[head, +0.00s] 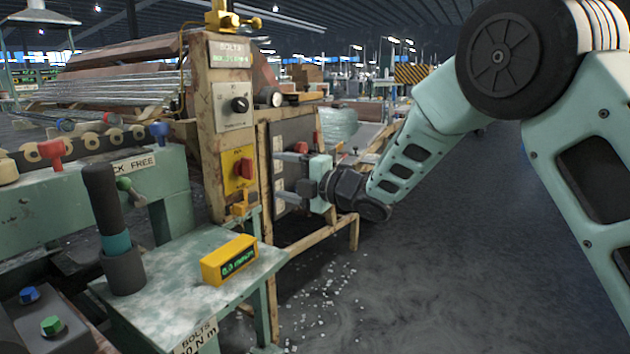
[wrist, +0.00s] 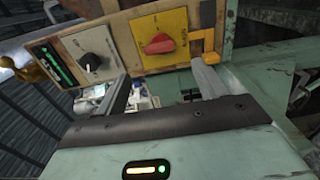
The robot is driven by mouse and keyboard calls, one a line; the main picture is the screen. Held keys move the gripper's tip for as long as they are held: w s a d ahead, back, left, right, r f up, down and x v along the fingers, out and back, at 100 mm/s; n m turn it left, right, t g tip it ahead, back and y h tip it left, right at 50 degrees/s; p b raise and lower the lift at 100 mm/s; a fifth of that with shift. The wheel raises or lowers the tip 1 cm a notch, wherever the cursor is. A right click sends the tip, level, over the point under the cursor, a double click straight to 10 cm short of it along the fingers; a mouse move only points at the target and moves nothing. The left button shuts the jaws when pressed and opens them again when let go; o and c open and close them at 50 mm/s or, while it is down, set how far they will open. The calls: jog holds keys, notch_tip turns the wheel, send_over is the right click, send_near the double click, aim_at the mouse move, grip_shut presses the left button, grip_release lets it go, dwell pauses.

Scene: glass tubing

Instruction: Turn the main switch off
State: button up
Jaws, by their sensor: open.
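A red rotary knob on a yellow plate, which looks like the main switch (head: 244,168), is on the side of a worn tan control post (head: 212,150). The knob also shows in the wrist view (wrist: 160,44), near the top middle. Its lettering is too small to read surely. My gripper (head: 280,177) is open and empty, its two fingers one above the other, just right of the post in the head view. In the wrist view my gripper (wrist: 162,78) has its fingers spread below the knob, apart from it.
A black knob on a grey plate (head: 232,105) is above the yellow plate. A yellow-orange hasp-like part (head: 240,209) is below it. A green bench (head: 180,275) carries a yellow display box (head: 229,260) and a dark upright handle (head: 104,205). Open floor (head: 440,250) is at right.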

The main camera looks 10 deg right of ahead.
jog(key=v, duration=0.8)
jog(key=shift+p, duration=0.3)
jog(key=shift+s, duration=0.1)
jog(key=s+d+f+m+g+h, duration=0.2)
jog(key=s+f+m+g+h, duration=0.15)
jog(key=s+m, duration=0.6)
jog(key=s+d+f+m+g+h, duration=0.1)
jog(key=s+f+m+g+h, duration=0.3)
jog(key=s, duration=1.1)
jog(key=s+d+f+m+g+h, duration=0.25)
jog(key=s+m+h, duration=0.4)
jog(key=s, duration=0.65)
notch_tip(320, 180, up, 29)
jog(key=s+m+g+p, duration=0.1)
jog(key=p, duration=2.9)
jog(key=shift+s, duration=0.15)
